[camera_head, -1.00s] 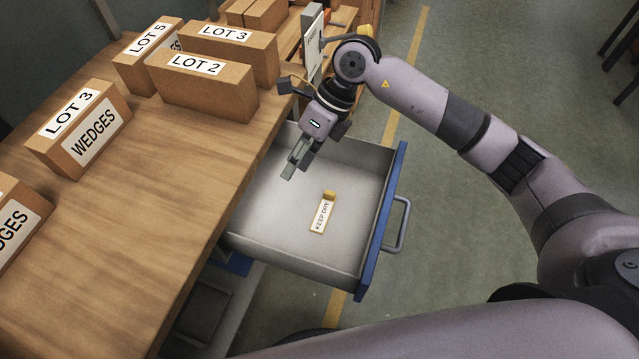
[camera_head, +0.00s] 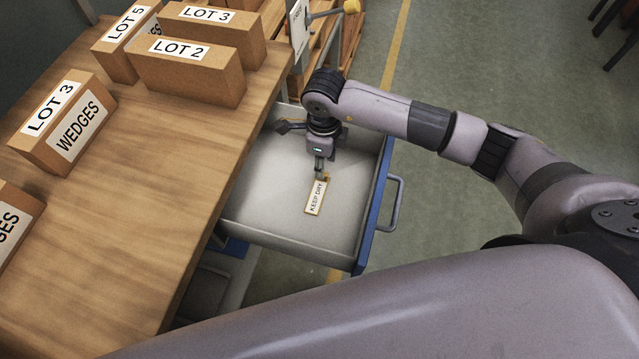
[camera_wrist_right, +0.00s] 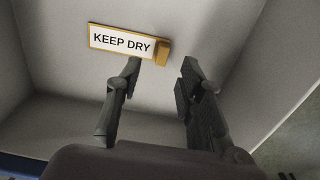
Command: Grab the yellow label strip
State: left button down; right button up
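The yellow label strip (camera_head: 316,197) lies flat in the open drawer, with a white "KEEP DRY" face and a raised yellow block at one end. It also shows in the right wrist view (camera_wrist_right: 122,42), with the block at its right end. My right gripper (camera_head: 321,172) is inside the drawer, pointing down at the block end. In the right wrist view my right gripper (camera_wrist_right: 160,75) is open, its fingers apart on either side of the block's line and nothing between the pads. I cannot tell whether a fingertip touches the strip. My left gripper is not in view.
The drawer (camera_head: 290,246) has grey walls and a blue front with a handle (camera_head: 396,204). The wooden bench (camera_head: 130,215) beside it holds several labelled cardboard boxes (camera_head: 188,72). The drawer floor around the strip is clear.

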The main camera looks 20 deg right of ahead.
aim_at(317, 193)
jog(key=shift+w+f+p, duration=0.15)
jog(key=shift+f+p, duration=0.25)
jog(key=shift+f, duration=2.3)
jog(key=shift+c, duration=0.4)
grip_shut()
jog(key=shift+r, duration=0.1)
